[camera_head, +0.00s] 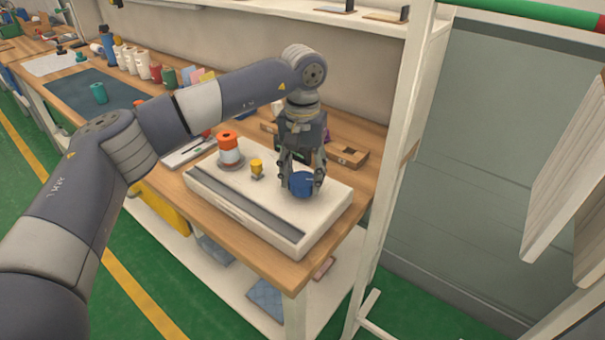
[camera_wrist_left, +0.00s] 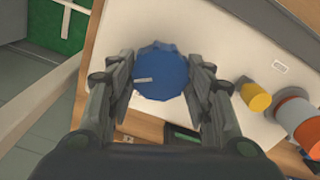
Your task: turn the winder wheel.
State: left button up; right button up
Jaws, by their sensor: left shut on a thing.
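The blue winder wheel (camera_head: 301,184) sits at the right part of a white machine base (camera_head: 232,204) on the wooden table. My left gripper (camera_head: 302,185) points down over it, with one finger on each side, shut on the wheel. The left wrist view shows the scalloped blue wheel (camera_wrist_left: 160,74) with a light mark left of its middle, between the two fingers (camera_wrist_left: 160,85). An orange and white spool (camera_head: 229,150) and a small yellow knob (camera_head: 256,168) stand on the base to the left of the wheel. My right gripper is not in view.
The wooden table (camera_head: 284,272) has a white post (camera_head: 390,160) close on its right. A wooden block with a hole (camera_head: 349,155) lies behind the base. Several spools and bottles (camera_head: 143,64) stand at the far left, and a shelf (camera_head: 300,10) hangs above.

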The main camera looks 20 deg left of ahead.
aim_at(303, 179)
pick_arm(q)
jog(key=o, duration=1)
jog(key=shift+o, duration=0.2)
notch_tip(303, 179, up, 12)
